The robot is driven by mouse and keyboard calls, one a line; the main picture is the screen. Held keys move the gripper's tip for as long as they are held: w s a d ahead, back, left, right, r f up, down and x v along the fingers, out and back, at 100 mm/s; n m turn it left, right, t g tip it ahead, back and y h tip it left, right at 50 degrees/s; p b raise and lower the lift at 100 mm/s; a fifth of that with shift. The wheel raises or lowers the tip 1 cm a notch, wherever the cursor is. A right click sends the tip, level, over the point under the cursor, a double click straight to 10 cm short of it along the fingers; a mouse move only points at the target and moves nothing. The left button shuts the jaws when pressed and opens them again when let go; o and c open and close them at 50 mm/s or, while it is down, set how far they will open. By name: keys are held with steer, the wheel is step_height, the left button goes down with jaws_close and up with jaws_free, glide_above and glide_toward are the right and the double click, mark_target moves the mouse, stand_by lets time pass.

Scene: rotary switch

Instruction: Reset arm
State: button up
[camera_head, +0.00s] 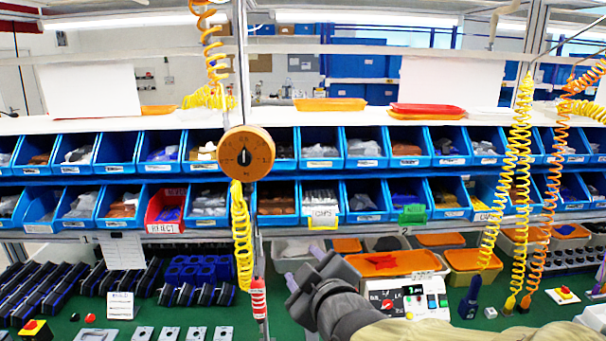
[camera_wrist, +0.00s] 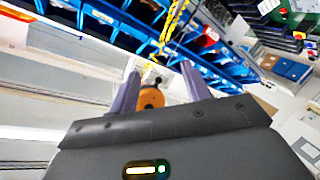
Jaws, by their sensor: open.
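The rotary switch is a round orange-brown disc (camera_head: 246,153) with a black centre knob, mounted on an upright post in front of the bin shelves. The pale mark on its knob looks roughly vertical. My gripper (camera_head: 303,267) is low and to the right of the switch, clear of it, above the green bench. Its two purple fingers are apart with nothing between them. In the wrist view the disc (camera_wrist: 151,98) shows beyond and between the open fingers (camera_wrist: 160,70), partly hidden by the gripper body.
Two rows of blue bins (camera_head: 320,147) run behind the post. Yellow coiled hoses (camera_head: 242,235) hang near the switch and at the right. A control box (camera_head: 405,298) stands close to my arm. The green bench (camera_head: 240,318) holds black parts and grey blocks.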

steer(key=s+d+f+m+g+h, duration=0.2)
steer(key=s+d+f+m+g, duration=0.3)
steer(key=f, duration=0.5)
steer(key=s+d+f+m+g+h, duration=0.3)
steer(key=d+f+m+g, duration=0.3)
steer(key=d+f, duration=0.4)
steer(key=shift+s+d+f+m+g, duration=0.3)
steer(key=shift+s+f+m, duration=0.45)
steer(key=shift+s, duration=0.15)
steer(key=shift+c, duration=1.3)
steer(key=shift+w, duration=0.1)
